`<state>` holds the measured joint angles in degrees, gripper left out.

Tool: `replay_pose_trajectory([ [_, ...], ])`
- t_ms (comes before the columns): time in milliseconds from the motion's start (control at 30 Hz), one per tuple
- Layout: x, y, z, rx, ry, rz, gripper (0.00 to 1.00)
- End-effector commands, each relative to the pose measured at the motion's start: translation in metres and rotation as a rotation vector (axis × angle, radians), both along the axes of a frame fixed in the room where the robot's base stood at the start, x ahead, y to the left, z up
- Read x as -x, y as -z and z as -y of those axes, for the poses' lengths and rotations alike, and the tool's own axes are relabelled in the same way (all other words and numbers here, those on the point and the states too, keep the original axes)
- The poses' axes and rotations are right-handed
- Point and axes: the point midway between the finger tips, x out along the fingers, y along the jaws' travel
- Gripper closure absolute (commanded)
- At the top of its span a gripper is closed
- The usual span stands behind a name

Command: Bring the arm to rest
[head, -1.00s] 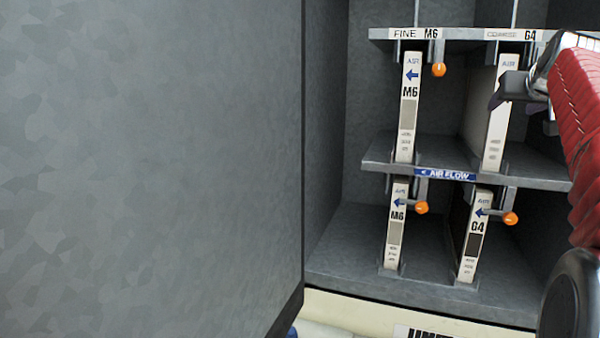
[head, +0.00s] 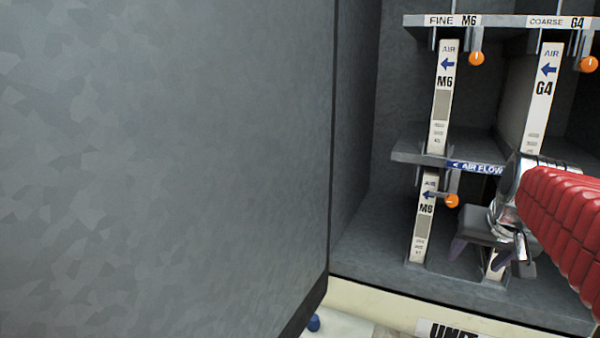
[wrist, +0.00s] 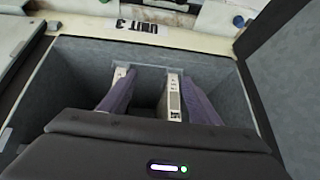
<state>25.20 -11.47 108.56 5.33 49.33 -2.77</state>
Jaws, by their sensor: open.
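My gripper (head: 477,253) is in front of the lower right of the filter cabinet, at the end of my red-sleeved arm. Its purple-grey fingers are apart with nothing seen held. In the wrist view the open fingers (wrist: 160,98) point into the cabinet, with two white filter edges (wrist: 122,78) (wrist: 173,95) at or between them. I cannot tell whether they touch. In the head view my gripper hides most of the lower right filter (head: 494,262).
Upper M6 (head: 440,95) and G4 (head: 543,95) filters and the lower M6 filter (head: 424,215) stand upright in their slots. Latches with orange knobs (head: 452,201) stick out beside them. A large grey panel (head: 160,170) fills the left. The cabinet walls are close around my gripper.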

Motion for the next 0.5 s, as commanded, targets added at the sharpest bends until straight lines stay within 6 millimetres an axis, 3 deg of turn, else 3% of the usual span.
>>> replay_pose_trajectory([
  [33,0.013,0.011,-0.018,-0.004,-0.021,-0.021,0.43],
  [200,0.058,0.048,-0.066,-0.012,-0.082,-0.088,0.43],
  [500,0.134,0.105,-0.134,-0.002,-0.210,-0.171,0.43],
])
